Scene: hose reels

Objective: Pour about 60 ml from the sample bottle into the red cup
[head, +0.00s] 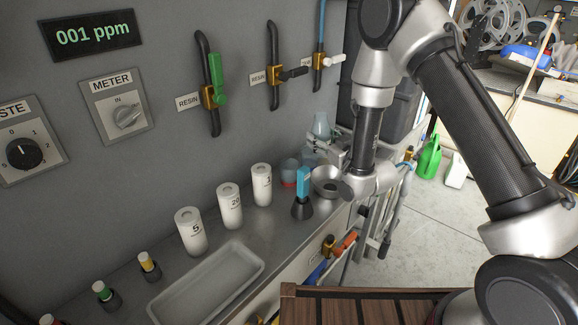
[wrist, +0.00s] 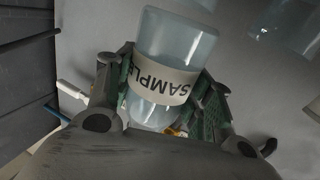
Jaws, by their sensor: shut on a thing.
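My gripper (wrist: 165,90) is shut on the sample bottle (wrist: 178,45), with a green-padded finger on either side of it. The bottle is clear and bluish, with a white SAMPLE label that reads upside down in the wrist view. In the head view the bottle (head: 321,126) shows above my gripper (head: 324,146), looks about upright and is partly hidden by it. The red cup (head: 289,174), see-through with a red band low on it, stands on the counter to the left of and below my gripper. The bottle is apart from the cup.
A bluish cup (head: 309,156) stands close behind the red cup. A metal bowl (head: 327,179) and a blue-handled tool in a dark stand (head: 302,193) are near. White numbered canisters (head: 230,205) and a tray (head: 208,283) lie left. Valves (head: 215,96) project from the wall.

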